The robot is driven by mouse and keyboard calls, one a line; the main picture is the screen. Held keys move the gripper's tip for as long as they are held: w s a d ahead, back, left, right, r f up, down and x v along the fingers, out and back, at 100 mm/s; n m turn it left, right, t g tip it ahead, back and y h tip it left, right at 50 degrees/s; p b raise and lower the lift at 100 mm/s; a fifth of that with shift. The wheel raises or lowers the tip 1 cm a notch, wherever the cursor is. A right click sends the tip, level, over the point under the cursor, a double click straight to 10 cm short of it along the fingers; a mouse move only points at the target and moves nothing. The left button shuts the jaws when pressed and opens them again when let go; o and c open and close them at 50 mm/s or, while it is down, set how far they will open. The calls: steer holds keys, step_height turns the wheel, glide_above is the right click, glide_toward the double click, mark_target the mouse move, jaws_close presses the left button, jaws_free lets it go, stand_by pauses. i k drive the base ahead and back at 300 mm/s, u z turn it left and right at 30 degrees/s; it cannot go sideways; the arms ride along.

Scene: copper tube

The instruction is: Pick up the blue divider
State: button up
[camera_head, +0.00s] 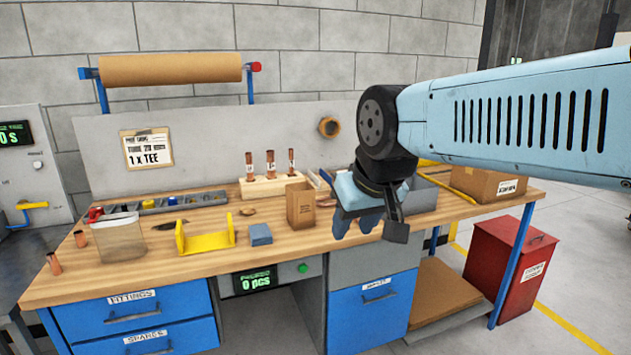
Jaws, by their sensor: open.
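A small bright blue piece (172,201) shows in the long grey parts tray (205,199) at the back left of the workbench; it is too small to tell whether it is the blue divider. A separate slate-blue block (260,235) lies on the bench top near the front edge, right of a yellow holder. My gripper (355,226) is light blue, points down and is open, with nothing visible between its fingers. It hangs over the front right of the bench, right of the blue block and apart from it. My arm hides part of the bench behind it.
Copper tubes stand in a wooden block (270,187). A cardboard box (488,184) sits at the right. Bare wood (190,272) lies along the front edge.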

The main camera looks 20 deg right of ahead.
mark_target(322, 175)
steer(key=z, duration=0.55)
steer(key=i, duration=1.65)
steer(key=u, duration=0.2)
